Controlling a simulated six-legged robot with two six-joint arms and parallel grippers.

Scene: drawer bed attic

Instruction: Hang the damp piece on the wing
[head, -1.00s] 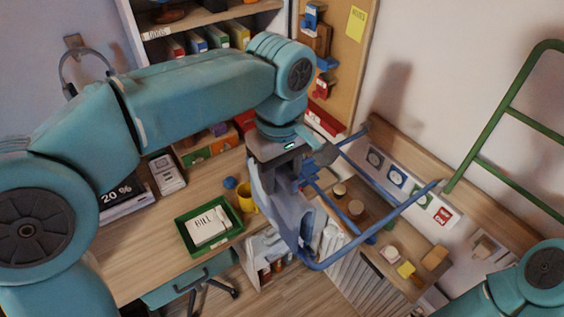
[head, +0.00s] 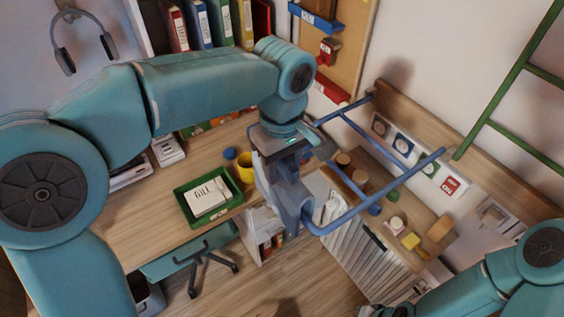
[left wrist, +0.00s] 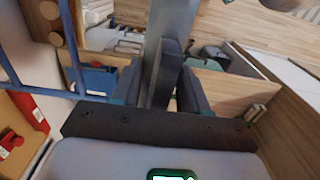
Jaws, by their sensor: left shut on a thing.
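My left gripper (head: 284,150) is shut on a limp grey-blue cloth (head: 285,188), the damp piece. The cloth hangs down from the fingers beside the blue tubular wing (head: 395,186), at its left end. I cannot tell whether cloth and rail touch. The wing is a frame of blue rails standing out from the wall over the low shelf. In the left wrist view the cloth (left wrist: 168,30) rises between the dark fingers (left wrist: 165,85), and the blue rails (left wrist: 75,50) pass at the left. Of my right arm only links show at bottom right; its fingers are not seen.
A green tray (head: 230,205) with papers and a yellow mug (head: 245,167) stand on the desk (head: 135,235) at left. Jars and small blocks sit on the low shelf (head: 425,228) below the wing. A green ladder (head: 505,95) leans at right.

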